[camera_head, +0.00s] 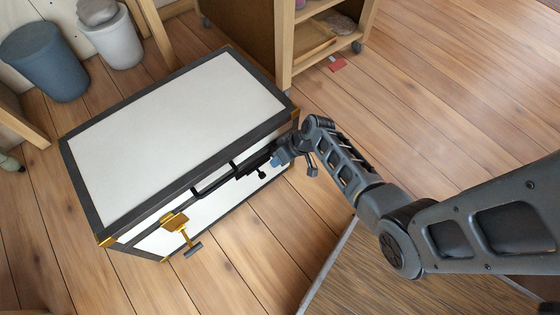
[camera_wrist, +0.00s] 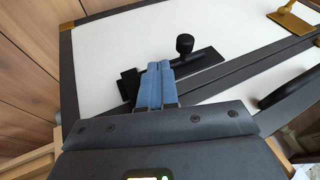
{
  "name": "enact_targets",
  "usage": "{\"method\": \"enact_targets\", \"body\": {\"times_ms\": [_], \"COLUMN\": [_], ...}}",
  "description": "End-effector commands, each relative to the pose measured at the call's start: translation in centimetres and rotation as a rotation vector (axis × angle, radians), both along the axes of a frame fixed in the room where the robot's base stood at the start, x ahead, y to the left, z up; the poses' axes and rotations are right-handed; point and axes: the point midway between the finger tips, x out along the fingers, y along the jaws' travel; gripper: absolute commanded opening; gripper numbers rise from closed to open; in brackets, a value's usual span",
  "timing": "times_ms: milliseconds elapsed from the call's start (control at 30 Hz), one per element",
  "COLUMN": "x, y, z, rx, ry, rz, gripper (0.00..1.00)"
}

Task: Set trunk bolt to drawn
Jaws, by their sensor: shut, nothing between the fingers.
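The trunk (camera_head: 175,125) is a closed white box with dark grey edging and brass corners. Its bolt (camera_head: 246,172) is a black fitting on the front face, near the right end. In the wrist view the bolt's black knob (camera_wrist: 185,43) stands on a dark bar, with a black plate (camera_wrist: 128,85) beside it. My gripper (camera_head: 277,160) is at the right end of the bolt. Its blue fingers (camera_wrist: 158,67) are together and empty, just beside the knob and over part of the bolt. I cannot tell whether they touch it.
A brass hasp (camera_head: 178,224) hangs on the trunk's front, left of the bolt; a black handle (camera_wrist: 287,88) shows in the wrist view. A wooden shelf unit (camera_head: 300,45) stands behind, and two bins (camera_head: 45,62) at the back left.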

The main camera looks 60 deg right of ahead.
Motion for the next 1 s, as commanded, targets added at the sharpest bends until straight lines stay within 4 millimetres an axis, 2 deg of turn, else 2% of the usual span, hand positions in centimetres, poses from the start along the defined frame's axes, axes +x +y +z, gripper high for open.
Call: {"method": "enact_targets", "body": {"times_ms": [600,800,1000], "x": [-3.5,-4.1,-4.1], "y": [-2.4,-2.8,-2.9], "z": [7.7,8.7,8.8], "rx": [-0.001,-0.001,-0.001], "ry": [0.0,0.0,0.0], "rz": [-0.002,0.0,0.0], "gripper": [0.0,0.0,0.0]}}
